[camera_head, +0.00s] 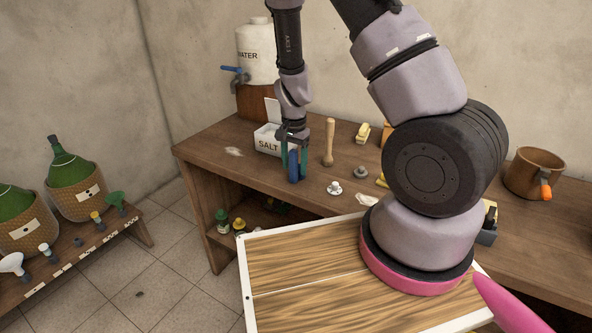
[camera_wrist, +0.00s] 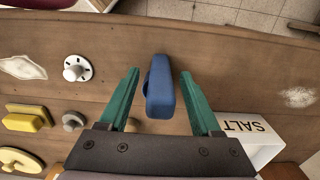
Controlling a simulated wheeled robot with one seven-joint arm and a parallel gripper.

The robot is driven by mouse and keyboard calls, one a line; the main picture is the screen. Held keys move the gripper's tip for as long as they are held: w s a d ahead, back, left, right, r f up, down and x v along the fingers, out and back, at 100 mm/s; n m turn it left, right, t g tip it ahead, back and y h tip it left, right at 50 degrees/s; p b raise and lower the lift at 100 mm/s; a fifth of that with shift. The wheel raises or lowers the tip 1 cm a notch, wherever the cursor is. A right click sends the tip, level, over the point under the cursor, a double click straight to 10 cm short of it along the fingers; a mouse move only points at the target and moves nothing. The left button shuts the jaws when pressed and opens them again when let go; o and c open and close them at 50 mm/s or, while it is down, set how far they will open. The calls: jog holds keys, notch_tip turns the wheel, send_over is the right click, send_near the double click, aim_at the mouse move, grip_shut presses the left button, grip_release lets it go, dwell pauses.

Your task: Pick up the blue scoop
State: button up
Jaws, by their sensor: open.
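The blue scoop (camera_wrist: 160,88) is between the two green fingers of my gripper (camera_wrist: 158,90) in the wrist view, with a visible gap on each side. My gripper is open and points down over the wooden workbench. In the head view the blue scoop (camera_head: 294,166) shows between the fingers of my gripper (camera_head: 294,160), in front of the white salt box (camera_head: 266,139). The frames do not clearly show how high the fingertips are above the bench.
The salt box (camera_wrist: 250,140) is close to one finger. A wooden pestle (camera_head: 329,142), a white knobbed piece (camera_head: 334,188) and yellow-handled tools stand to the right on the bench (camera_head: 225,142). A water container (camera_head: 256,52) stands behind. The bench's front edge is near.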

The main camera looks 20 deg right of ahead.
grip_shut()
